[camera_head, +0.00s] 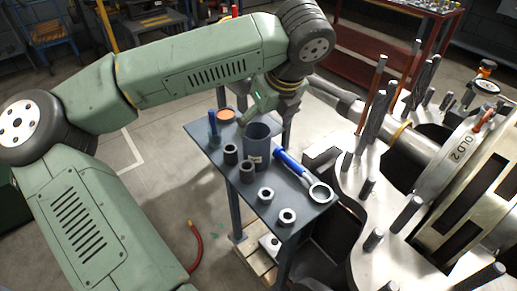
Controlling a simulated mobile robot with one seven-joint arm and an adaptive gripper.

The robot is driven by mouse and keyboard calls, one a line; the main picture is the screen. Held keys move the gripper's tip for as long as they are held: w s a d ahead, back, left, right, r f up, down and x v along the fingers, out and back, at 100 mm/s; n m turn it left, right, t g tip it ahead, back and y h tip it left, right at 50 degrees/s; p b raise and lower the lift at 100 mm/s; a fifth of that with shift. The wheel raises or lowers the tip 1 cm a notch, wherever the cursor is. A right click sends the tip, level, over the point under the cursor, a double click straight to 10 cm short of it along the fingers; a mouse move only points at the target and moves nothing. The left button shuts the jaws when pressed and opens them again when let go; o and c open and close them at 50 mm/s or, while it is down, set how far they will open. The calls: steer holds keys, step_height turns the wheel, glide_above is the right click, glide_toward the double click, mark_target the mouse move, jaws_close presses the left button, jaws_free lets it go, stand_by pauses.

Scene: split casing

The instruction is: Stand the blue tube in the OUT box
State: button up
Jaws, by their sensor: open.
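A slim blue upright piece (212,124), which looks like the blue tube, stands at the left edge of the small grey table (217,155). A grey-blue round-walled container (257,149) with a small pale label stands mid-table. The label is too small to read, so I cannot tell whether this is the OUT box. My gripper (246,115) hangs from the wrist above the table's far part, just behind and above the container. It is open, and I see nothing held in it. Its fingertips are small and partly unclear.
An orange-topped round dish (226,114) sits behind the container. Dark and grey rings (265,196) line the table's front. A blue-handled tool with a ring end (290,163) lies at right. A large metal casing with upright studs (375,115) stands close on the right.

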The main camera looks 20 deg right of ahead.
mark_target(257, 148)
steer(key=p+x, duration=0.3)
steer(key=x, duration=0.6)
steer(key=shift+w+d+f, duration=0.1)
steer(key=shift+w+f, duration=0.05)
steer(key=shift+f, duration=0.2)
steer(key=shift+c, duration=0.6)
steer(key=c, duration=1.2)
steer(key=shift+c, duration=0.2)
